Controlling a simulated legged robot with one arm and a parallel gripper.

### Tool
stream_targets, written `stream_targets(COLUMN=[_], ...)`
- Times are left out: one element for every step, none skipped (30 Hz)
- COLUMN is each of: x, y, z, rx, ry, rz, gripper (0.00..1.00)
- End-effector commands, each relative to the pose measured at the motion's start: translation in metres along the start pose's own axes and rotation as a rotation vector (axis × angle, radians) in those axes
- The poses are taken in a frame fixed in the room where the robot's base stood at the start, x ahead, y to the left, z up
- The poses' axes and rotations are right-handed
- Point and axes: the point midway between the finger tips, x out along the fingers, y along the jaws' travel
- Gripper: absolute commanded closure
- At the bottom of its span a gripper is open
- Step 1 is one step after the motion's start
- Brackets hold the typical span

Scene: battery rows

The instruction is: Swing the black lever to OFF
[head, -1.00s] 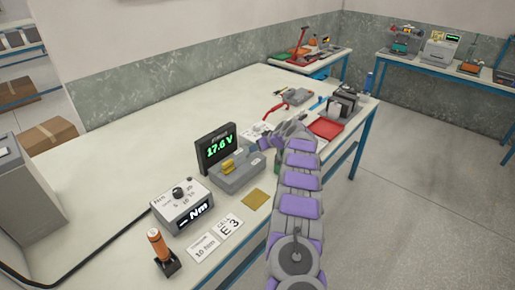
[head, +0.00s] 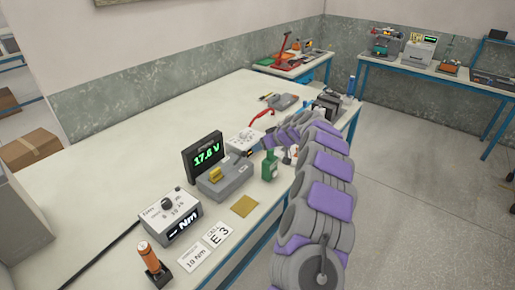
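My arm reaches over the right side of the long bench, and my gripper (head: 283,137) is at its far end, above the bench near its right edge. The fingers are small and partly hidden by my arm, so I cannot tell whether they are open or shut. No black lever or OFF mark can be made out clearly. A small green object (head: 270,166) stands just in front of my gripper, with small white and red parts beside it. A white box with a dial (head: 245,141) is just left of my gripper.
A black display reading 17.6 V (head: 206,154) stands by a grey unit with a yellow part (head: 224,180). The Nm box (head: 172,217), orange-handled tool (head: 151,262) and label cards (head: 218,235) are nearer. A red-handled tool (head: 262,116) and dark device (head: 328,106) lie beyond.

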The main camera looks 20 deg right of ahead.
Motion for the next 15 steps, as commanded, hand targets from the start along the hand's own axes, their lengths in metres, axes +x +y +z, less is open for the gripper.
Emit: stream_targets(x=[-0.007, -0.010, -0.013, -0.016, -0.017, -0.020, -0.021, -0.022, -0.022, -0.023, -0.023, -0.023, -0.023, -0.023, -0.023], y=[0.000, 0.001, 0.001, 0.001, 0.001, 0.001, 0.001, 0.001, 0.001, 0.001, 0.001, 0.001, 0.001, 0.001, 0.001], z=[-0.001, -0.001, -0.001, -0.001, 0.000, 0.000, 0.000, 0.000, 0.000, 0.000, 0.000, 0.001, 0.001, 0.001, 0.001], rx=[0.001, 0.001, 0.001, 0.001, 0.001, 0.001, 0.000, 0.000, 0.000, 0.000, 0.000, 0.000, 0.000, 0.000, 0.000], ry=[0.001, 0.001, 0.001, 0.001, 0.000, 0.000, 0.000, -0.001, -0.001, -0.001, -0.001, -0.001, -0.001, -0.001, -0.001], rz=[0.001, 0.001, 0.001, 0.001, 0.001, 0.001, 0.001, 0.001, 0.001, 0.001, 0.001, 0.001, 0.001, 0.001, 0.001], gripper=[0.43, 0.43, 0.43, 0.43, 0.43, 0.43, 0.43, 0.43, 0.43, 0.43, 0.43, 0.43, 0.43, 0.43, 0.43])
